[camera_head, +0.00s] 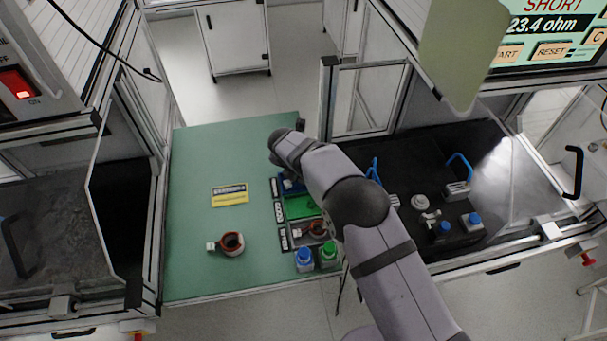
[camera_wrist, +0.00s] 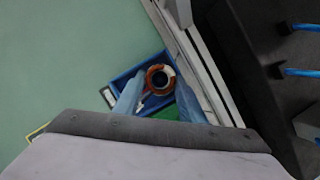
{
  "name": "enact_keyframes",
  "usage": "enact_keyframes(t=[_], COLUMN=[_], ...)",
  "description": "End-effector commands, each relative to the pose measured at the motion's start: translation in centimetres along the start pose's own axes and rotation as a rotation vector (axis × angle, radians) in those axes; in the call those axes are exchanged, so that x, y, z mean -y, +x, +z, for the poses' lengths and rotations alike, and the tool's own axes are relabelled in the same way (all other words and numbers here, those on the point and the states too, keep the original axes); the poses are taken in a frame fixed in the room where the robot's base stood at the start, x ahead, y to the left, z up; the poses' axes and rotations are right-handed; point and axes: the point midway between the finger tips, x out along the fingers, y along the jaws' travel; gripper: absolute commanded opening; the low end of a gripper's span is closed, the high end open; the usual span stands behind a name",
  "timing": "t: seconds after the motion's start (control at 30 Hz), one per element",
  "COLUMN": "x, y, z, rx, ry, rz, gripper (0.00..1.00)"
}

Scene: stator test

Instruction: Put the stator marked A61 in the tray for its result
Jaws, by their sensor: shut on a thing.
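My gripper (camera_wrist: 158,95) is shut on a copper-coloured ring stator (camera_wrist: 160,70), seen from above between its two bluish fingers. The stator is over the blue tray (camera_wrist: 133,72); I cannot tell whether it touches the tray floor. Its marking is not readable. In the head view my arm mostly hides the gripper and part of the blue tray (camera_head: 283,190). The green tray (camera_head: 300,207) is nearer, then a grey tray (camera_head: 296,240) with a stator (camera_head: 317,228) in it. Another stator (camera_head: 232,243) with a white tag lies on the mat. The tester display (camera_head: 545,22) reads SHORT, 23.4 ohm.
Dark labels (camera_head: 279,212) line the trays' left side. A blue-capped bottle (camera_head: 305,260) and a green-capped bottle (camera_head: 328,254) stand at the near end. A yellow card (camera_head: 230,194) lies on the green mat (camera_head: 200,160), which is otherwise mostly clear. The black bench on the right holds several fixtures.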

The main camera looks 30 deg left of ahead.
Motion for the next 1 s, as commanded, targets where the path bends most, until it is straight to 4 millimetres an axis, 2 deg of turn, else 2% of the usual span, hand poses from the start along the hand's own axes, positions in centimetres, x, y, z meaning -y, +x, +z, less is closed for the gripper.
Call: enact_keyframes(t=[0.47,0.5,0.57,1.0], x=[0.15,0.18,0.25,0.73], y=[0.86,0.89,0.95,1.13], z=[-0.59,-0.63,-0.67,-0.63], rx=[-0.007,-0.008,-0.009,-0.012], ry=[0.000,0.000,0.000,0.003], rz=[-0.004,-0.004,-0.006,-0.017], gripper=[0.11,0.46,0.59,0.59])
